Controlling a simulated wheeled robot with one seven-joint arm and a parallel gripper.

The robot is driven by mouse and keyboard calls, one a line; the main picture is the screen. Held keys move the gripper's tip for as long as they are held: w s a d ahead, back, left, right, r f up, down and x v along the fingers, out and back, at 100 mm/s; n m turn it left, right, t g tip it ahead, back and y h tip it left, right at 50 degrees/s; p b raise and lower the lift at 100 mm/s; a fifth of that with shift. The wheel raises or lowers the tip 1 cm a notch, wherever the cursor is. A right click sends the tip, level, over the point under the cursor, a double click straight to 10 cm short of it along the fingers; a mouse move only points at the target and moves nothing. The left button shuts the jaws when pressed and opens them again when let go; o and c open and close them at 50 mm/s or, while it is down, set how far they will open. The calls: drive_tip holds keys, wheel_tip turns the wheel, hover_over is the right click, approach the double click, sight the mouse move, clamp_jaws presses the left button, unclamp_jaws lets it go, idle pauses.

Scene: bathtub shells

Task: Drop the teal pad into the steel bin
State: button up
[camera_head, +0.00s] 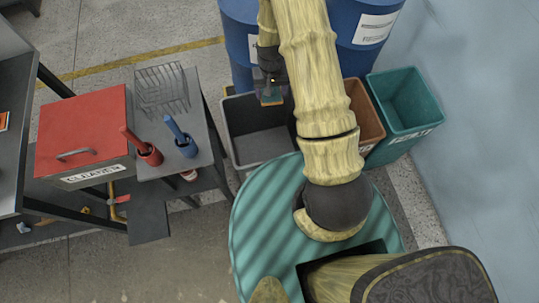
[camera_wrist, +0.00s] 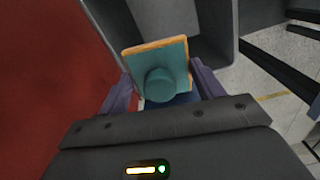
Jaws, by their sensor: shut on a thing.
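The teal pad (camera_head: 271,98) has a teal round knob and an orange-tan edge. It is between the two purple fingers of my gripper (camera_wrist: 163,86), which is shut on it; the pad (camera_wrist: 177,53) fills the middle of the wrist view. In the head view my gripper (camera_head: 268,84) hangs with the pad over the back part of the dark grey steel bin (camera_head: 240,122). The bin is open-topped and its visible floor looks empty. My arm hides part of its right side.
A brown bin (camera_head: 366,112) and a teal bin (camera_head: 404,103) stand right of the steel bin. Blue drums (camera_head: 238,42) stand behind. To the left is a bench with a red box (camera_head: 83,130), a wire rack (camera_head: 162,90), and red and blue handled tools in holders.

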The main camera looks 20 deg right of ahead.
wheel_tip(320, 180, down, 12)
drive_tip(key=m+b, duration=0.1)
drive_tip(key=b, duration=0.6)
drive_tip(key=shift+s, duration=0.1)
drive_tip(key=shift+f, duration=0.1)
wheel_tip(320, 180, down, 6)
drive_tip(key=b, duration=0.4)
drive_tip(key=shift+a+b, duration=0.1)
drive_tip(key=shift+b, duration=0.3)
drive_tip(key=o, duration=1.1)
drive_tip(key=shift+c, duration=0.2)
